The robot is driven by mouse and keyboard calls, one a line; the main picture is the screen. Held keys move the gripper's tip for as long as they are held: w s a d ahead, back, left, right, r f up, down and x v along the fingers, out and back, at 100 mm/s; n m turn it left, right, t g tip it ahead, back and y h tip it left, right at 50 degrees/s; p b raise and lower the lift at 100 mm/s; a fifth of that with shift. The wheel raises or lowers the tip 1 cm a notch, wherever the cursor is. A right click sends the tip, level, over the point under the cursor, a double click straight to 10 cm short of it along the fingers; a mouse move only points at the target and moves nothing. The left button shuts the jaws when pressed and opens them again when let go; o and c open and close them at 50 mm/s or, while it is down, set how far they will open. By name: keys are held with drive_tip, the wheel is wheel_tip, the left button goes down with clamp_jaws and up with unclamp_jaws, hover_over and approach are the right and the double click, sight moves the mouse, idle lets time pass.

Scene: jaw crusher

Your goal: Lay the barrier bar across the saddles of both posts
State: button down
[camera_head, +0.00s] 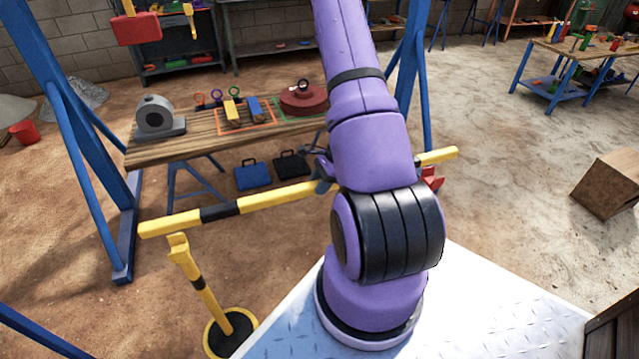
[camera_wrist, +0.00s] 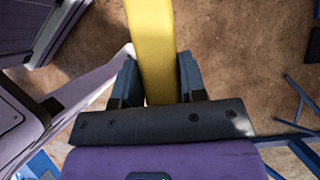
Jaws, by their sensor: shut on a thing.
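The yellow-and-black barrier bar (camera_head: 268,201) runs roughly level across the head view, its right part passing behind my arm. My gripper (camera_head: 325,174) is mostly hidden by my arm there. In the wrist view, my gripper's two fingers (camera_wrist: 158,78) are shut on a yellow stretch of the bar (camera_wrist: 152,45). A yellow-and-black post (camera_head: 205,290) stands at lower left, its saddle (camera_head: 178,241) just below the bar's left end in the picture. Whether they touch, I cannot tell. The other post is not clearly visible; a red part (camera_head: 433,179) shows below the bar's right end.
A wooden workbench (camera_head: 165,150) with a grey housing (camera_head: 157,117) and small parts stands behind the bar. A blue frame (camera_head: 60,95) rises at left. A wooden crate (camera_head: 609,184) is at right. Open dirt floor lies between.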

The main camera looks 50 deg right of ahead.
wheel_tip(320, 180, down, 9)
drive_tip(key=shift+f, duration=0.15)
idle(1.3)
drive_tip(key=shift+f, duration=0.3)
idle(1.1)
drive_tip(key=c, duration=0.6)
unclamp_jaws()
drive_tip(key=shift+v, duration=5.5)
drive_tip(key=shift+r, duration=0.1)
